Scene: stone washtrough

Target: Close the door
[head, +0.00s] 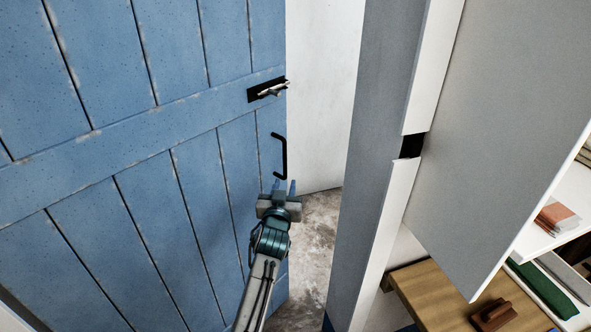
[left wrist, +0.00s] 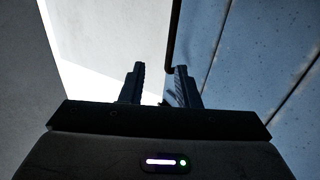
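The blue plank door (head: 140,130) fills the left of the head view and stands open, with a gap between its right edge and the grey door frame (head: 375,130). A black pull handle (head: 284,157) is on the door near that edge, with a latch (head: 268,90) above it. My left gripper (head: 284,188) is just below the handle, its fingers apart and pointing up. In the left wrist view my left gripper (left wrist: 160,85) is open, and the handle (left wrist: 174,45) ends close to its right finger; I cannot tell if they touch. My right gripper is not in view.
A black strike opening (head: 412,145) shows in the white-edged frame. On the right are a grey panel (head: 500,120), a wooden bench (head: 430,295) with a brown block (head: 493,314), and white shelves (head: 570,205). Bare floor (head: 312,240) shows through the doorway.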

